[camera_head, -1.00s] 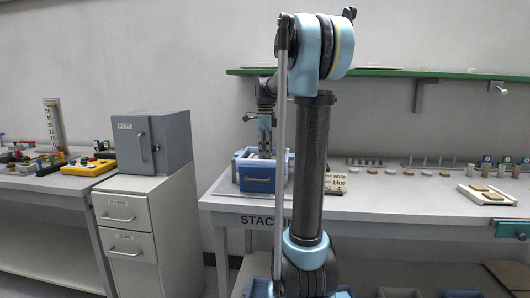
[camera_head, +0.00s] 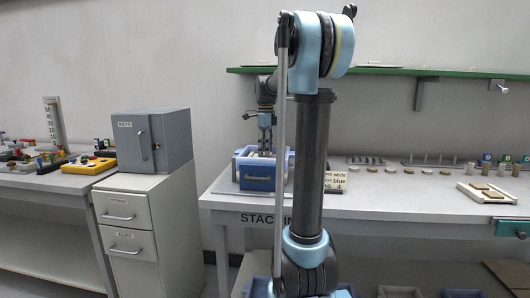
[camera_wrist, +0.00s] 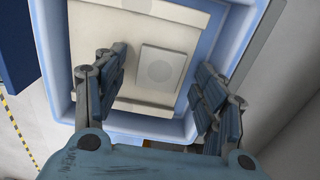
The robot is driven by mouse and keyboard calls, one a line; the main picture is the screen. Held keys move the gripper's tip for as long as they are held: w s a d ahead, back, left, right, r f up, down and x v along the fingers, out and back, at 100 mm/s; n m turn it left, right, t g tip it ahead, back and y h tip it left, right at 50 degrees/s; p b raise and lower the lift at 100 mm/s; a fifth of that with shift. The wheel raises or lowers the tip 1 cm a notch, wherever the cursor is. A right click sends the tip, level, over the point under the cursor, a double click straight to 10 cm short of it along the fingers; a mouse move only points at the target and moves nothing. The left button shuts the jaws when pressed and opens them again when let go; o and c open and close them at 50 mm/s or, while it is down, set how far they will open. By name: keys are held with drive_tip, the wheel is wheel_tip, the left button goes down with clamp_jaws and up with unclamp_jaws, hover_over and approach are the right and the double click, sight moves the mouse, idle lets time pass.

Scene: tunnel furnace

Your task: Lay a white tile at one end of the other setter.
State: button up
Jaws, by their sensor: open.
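A blue bin (camera_head: 258,178) stands at the left end of the right-hand table. In the wrist view, the bin's pale blue rim (camera_wrist: 57,75) surrounds a cream board (camera_wrist: 150,28). My gripper (camera_wrist: 161,72) is open, with one finger on each side of the tile and gaps between. Its height above the tile is hard to judge. In the head view, my gripper (camera_head: 265,141) points down at the bin, whose contents are mostly hidden. A pale board (camera_head: 466,191) with tan pieces lies at the right.
Several small discs and pegs line the table's back. A green shelf (camera_head: 380,71) hangs above. A grey cabinet (camera_head: 153,141) stands left. The table's middle front is clear.

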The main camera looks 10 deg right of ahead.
wheel_tip(320, 180, up, 11)
drive_tip(key=shift+r, duration=0.15)
idle(0.4)
